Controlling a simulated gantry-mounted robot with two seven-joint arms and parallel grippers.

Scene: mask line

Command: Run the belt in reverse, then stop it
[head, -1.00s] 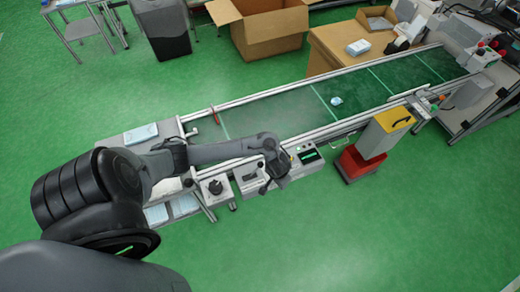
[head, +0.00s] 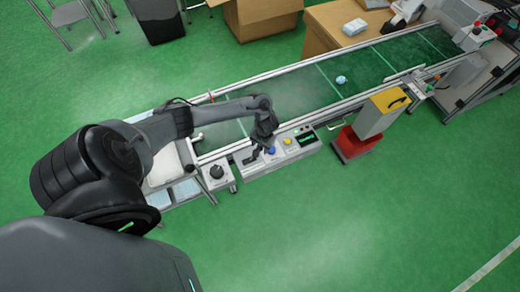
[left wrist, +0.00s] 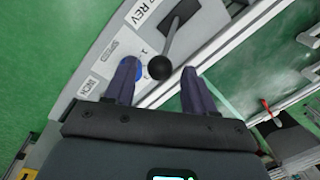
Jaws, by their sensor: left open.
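The control panel (head: 307,149) sits along the near side of the belt (head: 295,95). My left gripper (head: 258,153) is over the panel's left part. In the left wrist view, the open left gripper (left wrist: 159,67) has its fingers on either side of a lever's black ball knob (left wrist: 160,67). The lever leans from a dark slot plate (left wrist: 180,20) beside a label with "REV". I cannot tell whether the fingers touch the knob. A blue button (left wrist: 138,70) is partly hidden by the left finger. A yellow button (head: 287,141) and a lit green display (head: 306,138) are also on the panel.
A small light-blue item (head: 341,80) lies on the belt. A separate box with a black knob (head: 216,171) stands left of the panel. A yellow-topped post (head: 388,98) on a red base stands to its right. The near floor is clear.

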